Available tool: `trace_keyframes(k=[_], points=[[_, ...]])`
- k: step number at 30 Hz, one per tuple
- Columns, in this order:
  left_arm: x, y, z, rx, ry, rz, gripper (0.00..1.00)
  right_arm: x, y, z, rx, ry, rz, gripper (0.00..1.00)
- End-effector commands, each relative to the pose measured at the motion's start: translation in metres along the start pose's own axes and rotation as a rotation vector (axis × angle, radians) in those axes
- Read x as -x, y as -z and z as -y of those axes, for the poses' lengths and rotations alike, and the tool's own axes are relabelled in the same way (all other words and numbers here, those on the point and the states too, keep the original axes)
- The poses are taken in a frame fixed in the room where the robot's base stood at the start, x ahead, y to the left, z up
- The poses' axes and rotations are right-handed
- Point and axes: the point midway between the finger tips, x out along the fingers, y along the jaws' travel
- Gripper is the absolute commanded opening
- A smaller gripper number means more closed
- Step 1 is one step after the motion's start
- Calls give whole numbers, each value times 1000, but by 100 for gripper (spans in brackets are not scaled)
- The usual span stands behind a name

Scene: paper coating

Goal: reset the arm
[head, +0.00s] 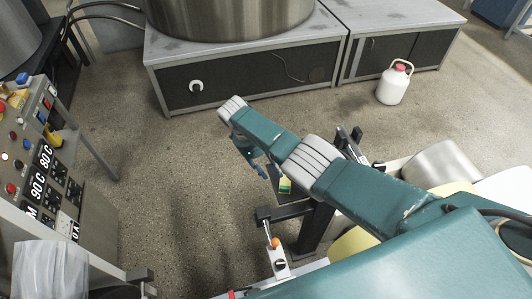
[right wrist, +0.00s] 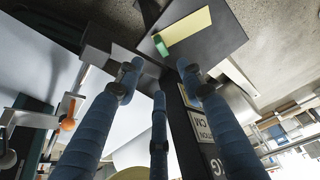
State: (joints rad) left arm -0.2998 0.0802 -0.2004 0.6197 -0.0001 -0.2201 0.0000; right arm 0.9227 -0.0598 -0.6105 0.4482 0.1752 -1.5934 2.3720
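My right arm comes in from the lower right in the head view, with teal and grey links. Its gripper (head: 259,168) hangs from the far end of the arm, partly hidden by the wrist. In the right wrist view, the gripper's blue fingers (right wrist: 159,84) are spread apart with nothing between them. Beyond the fingertips is a dark plate (right wrist: 224,36) bearing a yellow pad (right wrist: 190,24) and a small green piece (right wrist: 160,45). The fingers look clear of these. I cannot make out my left gripper in either view.
A control panel (head: 44,158) with knobs and buttons stands at the left. A large steel vat sits on a grey-topped base (head: 240,78) at the back. A white jug (head: 394,86) stands on the floor at the right. A dark stand with an orange-knobbed lever (head: 276,243) is near my arm.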

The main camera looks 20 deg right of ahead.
Motion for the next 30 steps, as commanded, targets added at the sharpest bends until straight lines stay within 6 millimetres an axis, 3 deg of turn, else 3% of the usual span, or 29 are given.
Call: trace_keyframes(k=[8,23,24,25,30], points=[[-10,-1,0,0,0,0,43,-31,0,-1,0,-2,-3,38],[-60,-5,-1,1,0,0,43,-131,-4,0,0,-1,0,38],[-43,-4,-1,1,0,1,43,-114,2,2,0,3,1,38],[-37,-4,-1,1,0,2,43,-109,4,1,0,2,2,38],[-26,-2,-1,1,0,-1,43,-98,9,0,1,0,0,38]])
